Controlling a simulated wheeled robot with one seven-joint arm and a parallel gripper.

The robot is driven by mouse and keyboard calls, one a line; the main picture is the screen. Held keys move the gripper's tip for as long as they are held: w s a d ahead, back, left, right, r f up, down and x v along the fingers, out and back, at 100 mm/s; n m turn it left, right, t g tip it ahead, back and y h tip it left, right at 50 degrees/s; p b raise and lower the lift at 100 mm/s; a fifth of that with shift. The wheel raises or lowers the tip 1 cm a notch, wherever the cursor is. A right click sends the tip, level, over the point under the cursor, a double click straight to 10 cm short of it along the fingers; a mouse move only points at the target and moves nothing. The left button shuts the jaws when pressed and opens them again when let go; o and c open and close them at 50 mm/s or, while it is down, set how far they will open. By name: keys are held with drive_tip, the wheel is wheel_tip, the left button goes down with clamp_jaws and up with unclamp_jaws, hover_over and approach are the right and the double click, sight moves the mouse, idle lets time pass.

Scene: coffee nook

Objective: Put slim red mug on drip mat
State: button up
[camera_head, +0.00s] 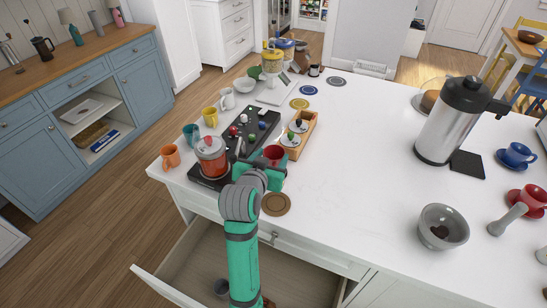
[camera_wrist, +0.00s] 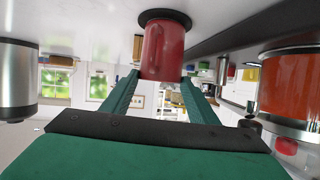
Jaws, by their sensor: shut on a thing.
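The slim red mug (camera_head: 274,154) is at the front end of the counter, between the fingers of my gripper (camera_head: 265,172). In the wrist view, which looks upside down, my gripper (camera_wrist: 160,88) is shut on the mug (camera_wrist: 164,50), with its handle facing the camera. A dark round disc (camera_wrist: 179,17) shows at the mug's base; I cannot tell whether the base touches it. In the head view, the area under the mug is hidden by my gripper. A brown round mat (camera_head: 276,204) lies in front of the mug, near the counter's edge.
A red jar (camera_head: 211,157) stands close left of my gripper. A black tray (camera_head: 262,125) with small balls and a wooden box (camera_head: 303,135) lie behind. A steel carafe (camera_head: 453,120) and grey bowl (camera_head: 443,228) stand right. The middle counter is clear. An open drawer (camera_head: 205,262) is below.

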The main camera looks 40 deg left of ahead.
drive_tip(key=shift+a, duration=0.1)
drive_tip(key=o, duration=1.6)
drive_tip(key=v, duration=1.2)
drive_tip(key=shift+d, duration=0.25)
drive_tip(key=shift+s+a, duration=0.1)
drive_tip(key=shift+a, duration=0.05)
drive_tip(key=shift+f, duration=0.1)
